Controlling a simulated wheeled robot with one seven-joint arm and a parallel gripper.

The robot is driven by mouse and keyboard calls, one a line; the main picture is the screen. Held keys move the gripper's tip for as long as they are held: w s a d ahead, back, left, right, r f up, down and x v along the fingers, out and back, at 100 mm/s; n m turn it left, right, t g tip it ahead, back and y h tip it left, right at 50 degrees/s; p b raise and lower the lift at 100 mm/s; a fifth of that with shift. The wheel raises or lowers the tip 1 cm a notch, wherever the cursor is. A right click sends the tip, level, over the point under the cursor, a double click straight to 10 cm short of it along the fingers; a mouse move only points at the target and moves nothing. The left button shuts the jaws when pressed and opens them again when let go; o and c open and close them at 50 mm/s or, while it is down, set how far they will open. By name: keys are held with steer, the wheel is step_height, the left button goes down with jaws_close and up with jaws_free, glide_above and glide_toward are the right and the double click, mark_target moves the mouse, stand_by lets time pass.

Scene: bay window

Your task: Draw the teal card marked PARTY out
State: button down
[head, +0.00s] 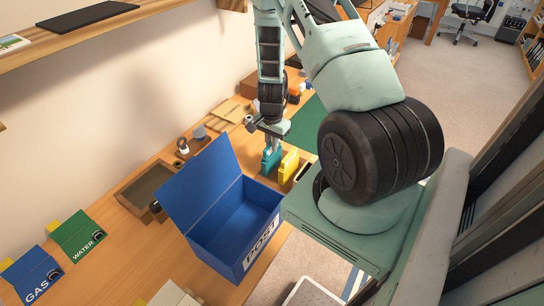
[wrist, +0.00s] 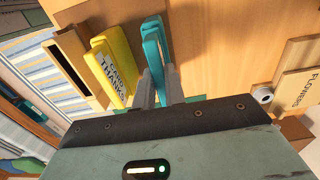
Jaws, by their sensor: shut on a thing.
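The teal card (head: 270,161) is between the fingers of my gripper (head: 273,143), just behind the blue box. In the wrist view the teal card (wrist: 153,48) runs up from between the two grey fingers of my gripper (wrist: 158,78). My gripper is shut on it. Its marking is turned away or hidden. A yellow card (head: 288,166) stands close beside it on the right in the head view. In the wrist view the yellow card (wrist: 113,70) carries lettering that I cannot fully read. I cannot tell how far the teal card is clear of its support.
An open blue box marked POST (head: 229,238) stands just in front, its lid raised. A wooden piece with a dark slot (wrist: 70,48) lies beside the yellow card. A FLOWERS plate (wrist: 298,92) is at the right. GAS (head: 32,274) and WATER (head: 77,237) folders lie at left.

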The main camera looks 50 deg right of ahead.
steer(key=shift+r, duration=0.15)
steer(key=shift+r+p, duration=2.6)
steer(key=shift+r, duration=0.95)
